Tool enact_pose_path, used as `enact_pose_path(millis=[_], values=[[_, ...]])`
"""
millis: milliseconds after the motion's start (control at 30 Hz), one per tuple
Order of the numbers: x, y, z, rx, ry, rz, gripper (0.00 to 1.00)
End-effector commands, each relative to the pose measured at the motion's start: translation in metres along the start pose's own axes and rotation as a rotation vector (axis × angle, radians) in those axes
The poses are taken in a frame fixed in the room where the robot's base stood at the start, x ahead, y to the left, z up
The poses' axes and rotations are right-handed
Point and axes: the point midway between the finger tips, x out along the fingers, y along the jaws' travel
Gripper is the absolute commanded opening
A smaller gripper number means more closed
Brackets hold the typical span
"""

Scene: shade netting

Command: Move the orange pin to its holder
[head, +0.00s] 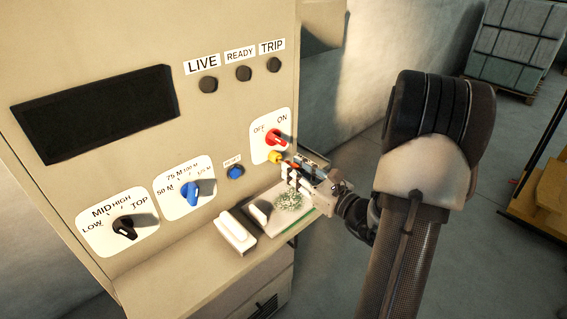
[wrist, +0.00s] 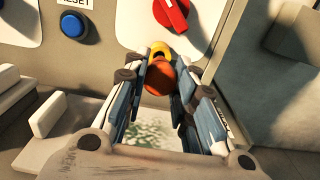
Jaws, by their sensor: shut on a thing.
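The orange pin (wrist: 160,78) is between the fingers of my gripper (wrist: 159,84) in the wrist view, its rounded orange end toward the camera. My gripper (head: 294,173) is shut on it in front of the cabinet panel, just below the red switch. A yellow ring-like part (wrist: 160,49) shows right behind the pin, and in the head view it is a small yellow piece (head: 275,157) on the panel under the switch. It may be the holder. I cannot tell whether pin and ring touch. The pin's far end is hidden.
The red OFF/ON switch (head: 275,138) is close above my gripper. A blue reset button (head: 235,172), blue knob (head: 192,189) and black knob (head: 124,226) are to the left. A white block (head: 236,231) and a speckled green patch (head: 289,200) are on the ledge below.

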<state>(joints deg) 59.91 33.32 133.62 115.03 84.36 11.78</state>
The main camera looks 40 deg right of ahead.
Motion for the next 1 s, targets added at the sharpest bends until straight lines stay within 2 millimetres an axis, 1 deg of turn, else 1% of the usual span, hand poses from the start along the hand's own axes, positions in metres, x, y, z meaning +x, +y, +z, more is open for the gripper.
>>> enact_pose_path(millis=[500, 1000], values=[[-0.025, 0.000, 0.000, 0.001, -0.001, 0.000, 0.00], [-0.026, 0.000, 0.000, 0.000, -0.001, 0.000, 0.00]])
